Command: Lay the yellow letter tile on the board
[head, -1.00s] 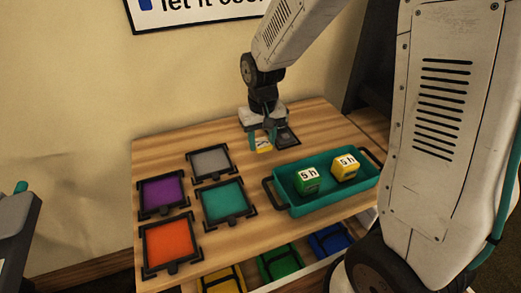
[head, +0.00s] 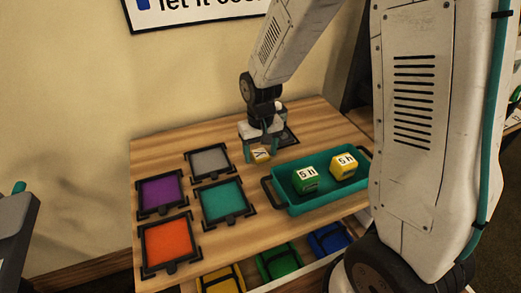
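The yellow letter tile (head: 261,155) has a white top face with a dark mark and looks slightly tilted. My gripper (head: 261,150) points down with its teal fingers on either side of the tile and is shut on it, above the wooden table. I cannot tell the exact height. Black-framed square panels lie at the left: grey (head: 209,161), purple (head: 161,193), teal (head: 222,201) and orange (head: 168,243); all look bare. A dark flat piece (head: 287,137) lies behind my gripper, partly hidden. I cannot tell which of these is the board.
A teal tray (head: 283,202) with black handles holds a green cube (head: 305,180) and a yellow cube (head: 343,166). Yellow (head: 220,281), green (head: 279,262) and blue (head: 328,240) bins sit below the table's front edge. Bare wood (head: 170,150) shows at the back left.

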